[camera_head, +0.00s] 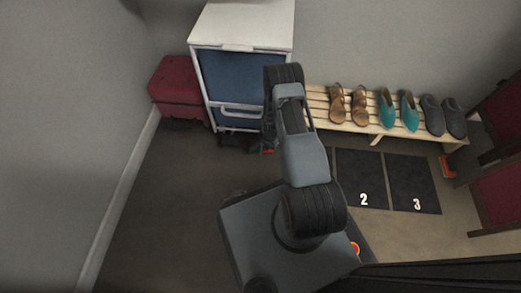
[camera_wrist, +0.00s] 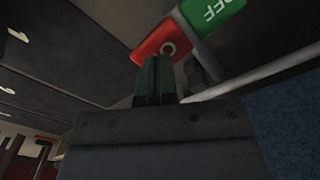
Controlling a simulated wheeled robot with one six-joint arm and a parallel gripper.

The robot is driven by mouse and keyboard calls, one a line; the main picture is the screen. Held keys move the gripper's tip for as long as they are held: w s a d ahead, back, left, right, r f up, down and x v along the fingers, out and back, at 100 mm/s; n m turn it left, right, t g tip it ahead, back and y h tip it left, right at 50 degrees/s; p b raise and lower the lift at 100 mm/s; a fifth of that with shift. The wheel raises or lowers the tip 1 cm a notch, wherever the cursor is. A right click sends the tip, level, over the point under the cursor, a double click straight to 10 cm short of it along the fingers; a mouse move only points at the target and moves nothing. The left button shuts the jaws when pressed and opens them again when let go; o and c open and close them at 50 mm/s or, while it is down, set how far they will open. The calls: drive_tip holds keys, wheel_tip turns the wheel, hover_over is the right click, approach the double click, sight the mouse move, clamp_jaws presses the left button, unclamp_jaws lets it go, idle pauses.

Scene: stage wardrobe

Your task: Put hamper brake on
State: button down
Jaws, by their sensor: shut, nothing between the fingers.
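The hamper (camera_head: 243,75) has a white frame, a white top and blue side panels; it stands against the back wall in the head view. In the wrist view its brake pedal shows a green half (camera_wrist: 213,14) marked OFF, upside down, and a red half (camera_wrist: 160,40) with its lettering partly hidden. My gripper (camera_wrist: 157,62) is shut and empty, its fingertips over the edge of the red half; I cannot tell whether they touch it. In the head view my arm hides most of the gripper, low beside the hamper's right side.
A dark red case (camera_head: 178,88) stands left of the hamper. A slatted bench (camera_head: 375,132) with several shoes stands to the right. Dark mats numbered 2 (camera_head: 361,170) and 3 (camera_head: 413,175) lie before it. Red panels (camera_head: 497,195) stand at far right. The left floor is clear.

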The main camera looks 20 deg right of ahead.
drive_tip(key=shift+f+b, duration=0.65)
drive_tip(key=shift+f, duration=0.5)
idle(0.4)
drive_tip(key=shift+r, duration=0.1)
drive_tip(key=shift+r+p, duration=2.5)
drive_tip(key=shift+r, duration=1)
drive_tip(key=shift+f, duration=0.1)
